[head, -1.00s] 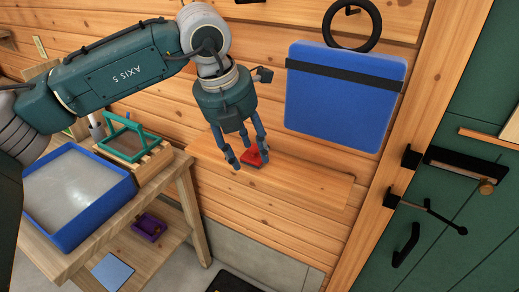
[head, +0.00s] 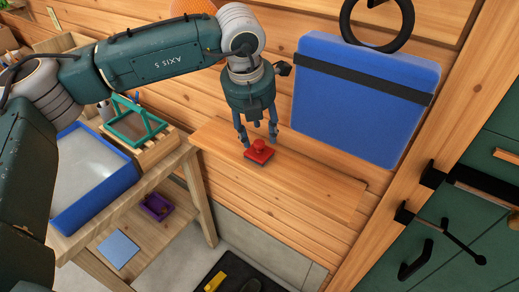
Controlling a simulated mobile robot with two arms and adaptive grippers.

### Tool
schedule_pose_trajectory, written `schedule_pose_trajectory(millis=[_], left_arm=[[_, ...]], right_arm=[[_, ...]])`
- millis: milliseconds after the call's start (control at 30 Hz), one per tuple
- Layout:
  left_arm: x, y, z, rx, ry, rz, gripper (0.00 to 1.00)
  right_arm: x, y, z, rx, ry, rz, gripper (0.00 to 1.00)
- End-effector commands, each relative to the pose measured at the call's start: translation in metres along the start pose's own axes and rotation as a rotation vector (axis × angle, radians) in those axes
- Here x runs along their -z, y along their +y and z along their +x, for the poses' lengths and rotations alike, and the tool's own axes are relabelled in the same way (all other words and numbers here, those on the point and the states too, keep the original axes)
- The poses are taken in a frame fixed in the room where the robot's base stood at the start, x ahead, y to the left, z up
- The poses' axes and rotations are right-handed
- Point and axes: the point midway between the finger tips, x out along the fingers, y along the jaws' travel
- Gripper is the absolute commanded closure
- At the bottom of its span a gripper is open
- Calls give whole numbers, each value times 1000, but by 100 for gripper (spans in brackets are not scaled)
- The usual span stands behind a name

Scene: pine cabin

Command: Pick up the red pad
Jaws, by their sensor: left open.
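The red pad (head: 258,153) is a small flat red block with a round knob on top. It lies on a narrow wooden wall shelf (head: 310,183), towards the shelf's left part. My left gripper (head: 259,143) points down just above and behind the pad, with its fingers apart. The fingertips are close to the knob, and I cannot tell whether they touch it. The right gripper does not show.
A blue padded panel (head: 366,110) hangs on the wall right of my gripper. A workbench at left holds a blue tray (head: 67,220) and a green-framed wooden box (head: 152,153). A green door (head: 480,230) with black handles stands at right. The shelf's right part is clear.

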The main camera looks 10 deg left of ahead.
Motion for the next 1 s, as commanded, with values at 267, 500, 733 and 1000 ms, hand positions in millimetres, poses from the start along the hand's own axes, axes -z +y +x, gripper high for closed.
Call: schedule_pose_trajectory(millis=[267, 500, 733, 1000], left_arm=[[-1, 4, 37, 0, 3, -1, 55], [-1, 4, 47, 0, 0, 1, 55], [-1, 4, 47, 0, 0, 0, 83], [-1, 4, 46, 0, 0, 0, 100]], right_arm=[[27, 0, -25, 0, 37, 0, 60], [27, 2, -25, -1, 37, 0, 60], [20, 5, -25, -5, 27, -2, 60], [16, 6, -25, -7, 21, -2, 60]])
